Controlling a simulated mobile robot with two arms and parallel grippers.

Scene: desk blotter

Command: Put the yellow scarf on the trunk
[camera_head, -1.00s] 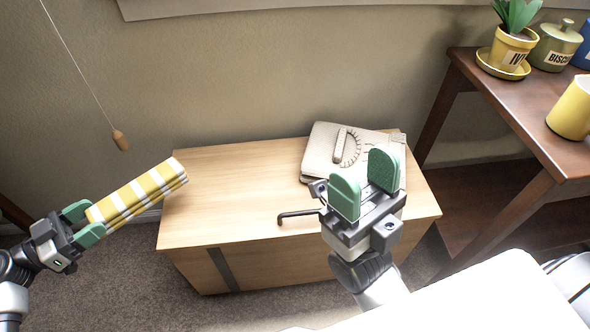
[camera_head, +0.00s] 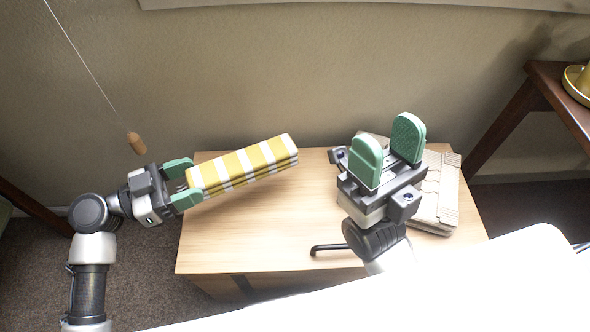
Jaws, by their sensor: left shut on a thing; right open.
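The yellow scarf (camera_head: 243,166) is a folded stack with white stripes. My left gripper (camera_head: 188,185) is shut on its left end and holds it over the left part of the trunk; I cannot tell how high above the top it is. The trunk (camera_head: 280,228) is a light wooden chest with a flat top and a dark strip on its front. My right gripper (camera_head: 388,150) is open and empty, in front of the trunk's right part. It hides part of the folded beige knit (camera_head: 437,196).
The beige knit takes up the trunk's right side; the top's left and middle are bare. A black hooked handle (camera_head: 335,247) shows near the front edge. A cord with a wooden pull (camera_head: 136,143) hangs at left. A dark wooden table (camera_head: 550,85) stands at right.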

